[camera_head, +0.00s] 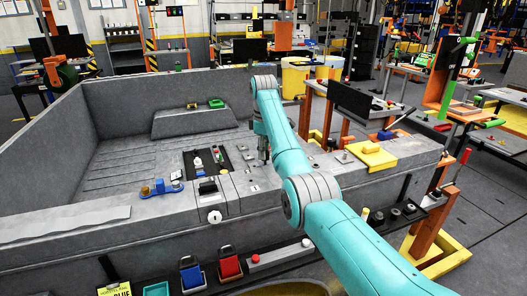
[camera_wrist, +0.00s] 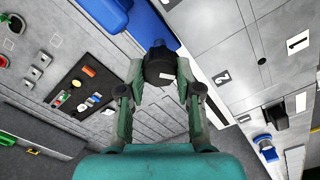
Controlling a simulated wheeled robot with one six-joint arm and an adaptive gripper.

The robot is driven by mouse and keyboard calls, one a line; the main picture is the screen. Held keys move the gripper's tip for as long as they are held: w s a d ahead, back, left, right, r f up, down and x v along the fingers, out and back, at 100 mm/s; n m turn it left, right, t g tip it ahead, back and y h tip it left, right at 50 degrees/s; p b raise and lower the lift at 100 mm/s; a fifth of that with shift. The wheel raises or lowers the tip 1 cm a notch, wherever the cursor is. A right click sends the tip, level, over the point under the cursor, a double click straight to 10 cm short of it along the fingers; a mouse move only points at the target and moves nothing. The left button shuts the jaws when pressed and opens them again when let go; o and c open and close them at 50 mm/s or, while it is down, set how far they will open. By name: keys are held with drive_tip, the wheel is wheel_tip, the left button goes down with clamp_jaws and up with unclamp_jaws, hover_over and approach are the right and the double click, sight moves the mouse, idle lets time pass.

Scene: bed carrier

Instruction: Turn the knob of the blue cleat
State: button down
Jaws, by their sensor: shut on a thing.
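My gripper (camera_wrist: 160,88) is shut on a black knob (camera_wrist: 158,68) with a pale mark, which sits between the two fingertips in the wrist view. A blue part (camera_wrist: 165,32), seemingly the blue cleat, shows just beyond the knob and is partly cut off by the frame and the knob. In the head view my gripper (camera_head: 263,155) points down at the grey deck, right of the black panel. The knob and the blue part cannot be made out there behind my gripper and arm.
A black panel (camera_head: 222,163) with small coloured parts lies left of my gripper. A yellow plate (camera_head: 368,156) lies to the right.

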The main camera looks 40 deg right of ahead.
drive_tip(key=m, duration=0.6)
drive_tip(key=shift+d, duration=0.1)
drive_tip(key=m, duration=0.6)
drive_tip(key=shift+d, duration=0.1)
idle(0.4)
drive_tip(key=c, duration=0.8)
unclamp_jaws()
